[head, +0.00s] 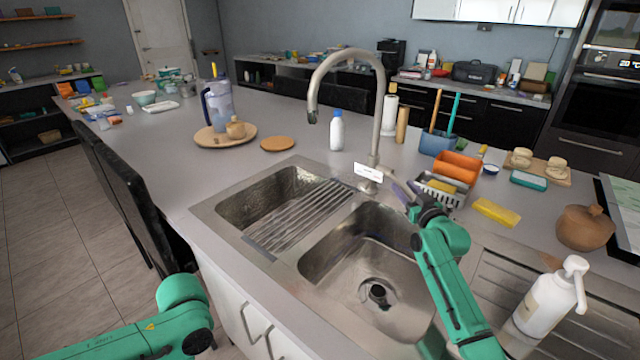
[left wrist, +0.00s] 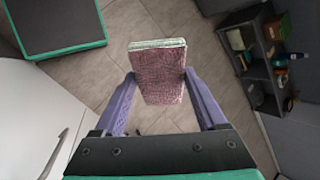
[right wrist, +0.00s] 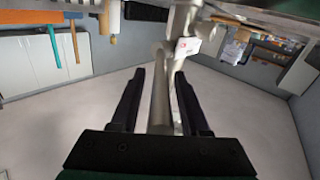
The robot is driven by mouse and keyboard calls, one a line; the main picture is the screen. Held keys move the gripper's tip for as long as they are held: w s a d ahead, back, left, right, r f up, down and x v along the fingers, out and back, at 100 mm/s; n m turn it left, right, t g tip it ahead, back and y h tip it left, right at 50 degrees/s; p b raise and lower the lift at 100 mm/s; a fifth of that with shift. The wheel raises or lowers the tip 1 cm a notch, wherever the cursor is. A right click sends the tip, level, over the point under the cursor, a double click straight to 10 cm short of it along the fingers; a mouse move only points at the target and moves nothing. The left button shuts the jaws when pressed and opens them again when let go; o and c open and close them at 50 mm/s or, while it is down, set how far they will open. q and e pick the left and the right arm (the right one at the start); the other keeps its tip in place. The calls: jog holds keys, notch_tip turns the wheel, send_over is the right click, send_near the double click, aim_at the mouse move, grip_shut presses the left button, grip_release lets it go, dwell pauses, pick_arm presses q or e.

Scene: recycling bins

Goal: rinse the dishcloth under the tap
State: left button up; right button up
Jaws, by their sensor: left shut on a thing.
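The dishcloth (left wrist: 158,78) is a folded, pinkish-red textured cloth with a pale edge, seen in the left wrist view. My left gripper (left wrist: 159,74) is shut on it and holds it above the tiled floor. The head view shows my left arm but not that gripper or the cloth. The tall metal tap (head: 378,110) arches over the double sink (head: 315,225). My right gripper (head: 402,190) is open close to the tap's base. In the right wrist view the tap post (right wrist: 161,95) appears between its parted fingers (right wrist: 160,73); contact is not clear.
Right of the tap stand a caddy (head: 440,192) with a sponge, an orange holder (head: 457,166) and a yellow sponge (head: 496,212). A soap bottle (head: 543,303) stands at front right. A white bottle (head: 337,132) is behind the sink.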

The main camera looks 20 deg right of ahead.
grip_shut()
dwell(1.2)
